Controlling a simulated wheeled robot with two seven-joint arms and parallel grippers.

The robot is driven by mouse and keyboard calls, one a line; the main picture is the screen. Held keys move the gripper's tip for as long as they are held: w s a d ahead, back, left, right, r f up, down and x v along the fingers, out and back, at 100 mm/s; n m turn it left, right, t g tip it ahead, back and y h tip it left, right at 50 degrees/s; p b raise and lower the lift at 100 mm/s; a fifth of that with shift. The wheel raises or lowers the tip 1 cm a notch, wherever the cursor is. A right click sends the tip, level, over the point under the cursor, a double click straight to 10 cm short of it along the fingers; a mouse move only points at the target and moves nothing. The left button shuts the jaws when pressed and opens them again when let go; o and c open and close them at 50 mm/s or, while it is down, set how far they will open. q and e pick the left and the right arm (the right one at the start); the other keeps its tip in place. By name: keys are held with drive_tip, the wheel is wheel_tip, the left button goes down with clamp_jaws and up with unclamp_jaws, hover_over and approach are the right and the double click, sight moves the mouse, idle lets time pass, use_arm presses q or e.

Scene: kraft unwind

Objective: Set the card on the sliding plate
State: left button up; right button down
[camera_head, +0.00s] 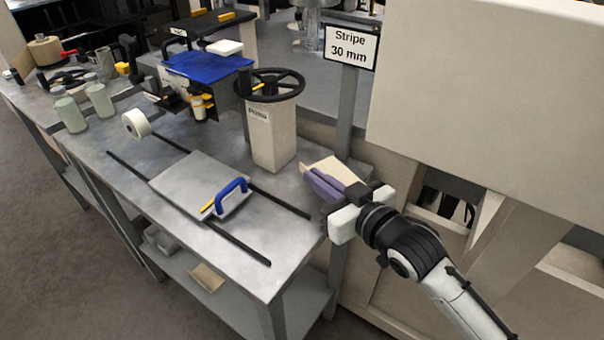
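The sliding plate (190,182) is a flat grey metal plate lying across two dark rails on the bench. It has a blue handle (232,193) and a yellow strip at its front right. My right gripper (322,186), with purple-grey fingers, is at the bench's right edge, to the right of the plate and apart from it. A cream card (338,168) sticks out from its fingers, and the gripper looks shut on it; the fingers hide part of the card. My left gripper is out of view.
A pale post with a black handwheel (270,86) stands behind the plate. A "Stripe 30 mm" sign (350,47) is at the back. A white roll (136,124) and a blue-topped machine (207,66) stand further left. The plate's top is mostly clear.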

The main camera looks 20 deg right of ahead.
sight(303, 165)
drive_tip(key=x, duration=0.3)
drive_tip(key=r+x, duration=0.1)
drive_tip(key=x, duration=0.1)
drive_tip(key=shift+w+a, duration=0.2)
drive_tip(key=shift+w, duration=0.25)
drive_tip(key=shift+f, duration=1.75)
drive_tip(key=shift+f, duration=0.15)
drive_tip(key=c, duration=2)
unclamp_jaws()
